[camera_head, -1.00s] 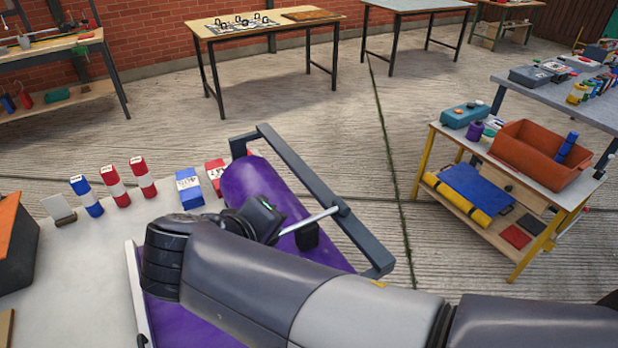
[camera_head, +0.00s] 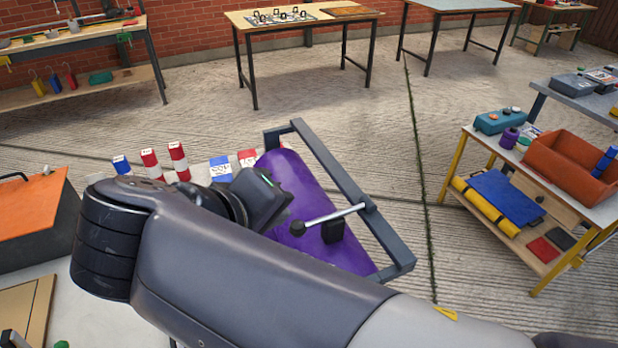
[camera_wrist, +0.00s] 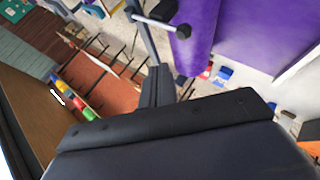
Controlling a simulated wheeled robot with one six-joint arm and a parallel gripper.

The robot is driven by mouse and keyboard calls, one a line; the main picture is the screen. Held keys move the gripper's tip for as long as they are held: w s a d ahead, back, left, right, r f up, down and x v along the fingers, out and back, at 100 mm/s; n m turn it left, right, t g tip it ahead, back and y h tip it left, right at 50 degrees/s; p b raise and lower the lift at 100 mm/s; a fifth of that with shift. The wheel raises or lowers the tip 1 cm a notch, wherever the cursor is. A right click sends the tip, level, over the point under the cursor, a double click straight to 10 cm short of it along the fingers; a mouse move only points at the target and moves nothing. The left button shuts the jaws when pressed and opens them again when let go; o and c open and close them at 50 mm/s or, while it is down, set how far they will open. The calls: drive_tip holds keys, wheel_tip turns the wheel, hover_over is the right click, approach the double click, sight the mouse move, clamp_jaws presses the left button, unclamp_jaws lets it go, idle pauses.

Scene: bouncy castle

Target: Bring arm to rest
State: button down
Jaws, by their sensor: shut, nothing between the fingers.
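My arm (camera_head: 230,265) reaches across the lower part of the head view, bent at a dark ribbed joint on the left. Its wrist end lies in front of the purple fabric. My gripper (camera_wrist: 157,82) shows in the wrist view as dark fingers close together, with nothing between them. In the head view the fingertips cannot be made out. The purple fabric (camera_head: 335,252) lies in a grey frame (camera_head: 345,185) with a metal lever (camera_head: 335,216) ending in a dark knob. The lever also shows in the wrist view (camera_wrist: 155,22), apart from my fingers.
Red and blue canisters (camera_head: 178,160) and boxes (camera_head: 220,168) stand behind my wrist. An orange-lidded case (camera_head: 30,215) is at left. A yellow-legged cart (camera_head: 459,170) with an orange bin (camera_head: 570,165) is at right. The concrete floor between the benches is open.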

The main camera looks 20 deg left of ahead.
hover_over(299, 221)
drive_tip(key=s+d, duration=0.2)
wheel_tip(299, 221, down, 6)
drive_tip(key=f+b, duration=0.1)
drive_tip(key=a+f, duration=0.1)
drive_tip(key=f, duration=0.1)
drive_tip(key=shift+b, duration=0.35)
drive_tip(key=shift+d+f, duration=0.1)
